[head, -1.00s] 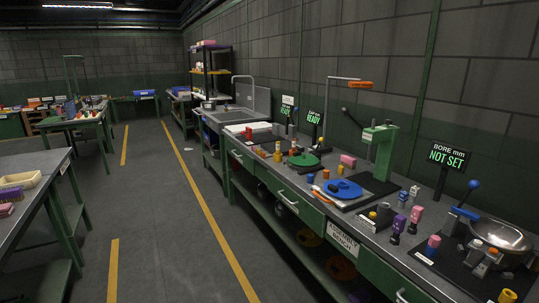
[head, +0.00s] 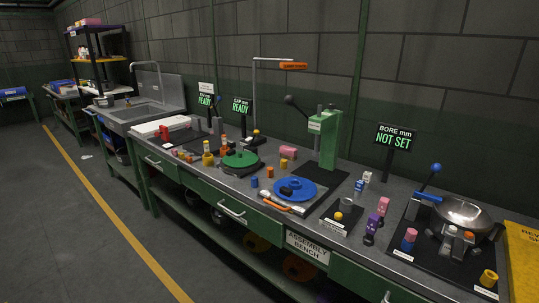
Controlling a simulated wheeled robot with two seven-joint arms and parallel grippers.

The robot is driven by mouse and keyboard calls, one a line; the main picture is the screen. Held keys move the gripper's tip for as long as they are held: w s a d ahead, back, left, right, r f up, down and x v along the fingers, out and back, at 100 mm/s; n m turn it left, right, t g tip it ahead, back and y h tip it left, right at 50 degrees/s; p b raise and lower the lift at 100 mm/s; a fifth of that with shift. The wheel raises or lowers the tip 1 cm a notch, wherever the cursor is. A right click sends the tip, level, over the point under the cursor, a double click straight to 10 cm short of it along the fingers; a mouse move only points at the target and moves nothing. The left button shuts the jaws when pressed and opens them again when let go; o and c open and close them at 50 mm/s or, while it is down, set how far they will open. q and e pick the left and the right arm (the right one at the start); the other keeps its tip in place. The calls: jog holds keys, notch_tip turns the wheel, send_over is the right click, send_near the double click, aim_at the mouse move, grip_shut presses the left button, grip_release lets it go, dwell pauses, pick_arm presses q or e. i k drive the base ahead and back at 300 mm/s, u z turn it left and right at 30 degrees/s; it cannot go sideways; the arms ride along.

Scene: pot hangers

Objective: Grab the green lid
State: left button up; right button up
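A round green disc that looks like the green lid (head: 241,159) lies flat on the bench, left of the middle of the head view. A small dark knob or block shows near its back edge. Neither of my grippers shows in the head view.
The long assembly bench (head: 232,212) runs along the wall. A green press (head: 325,138), a metal bowl (head: 462,214), several small coloured pegs and a yellow bottle (head: 207,154) stand on it. A sink (head: 140,112) is further left. The floor (head: 75,225) at left is clear.

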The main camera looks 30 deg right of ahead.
aim_at(239, 159)
jog(key=z, duration=0.95)
jog(key=i, duration=0.8)
jog(key=z, duration=0.85)
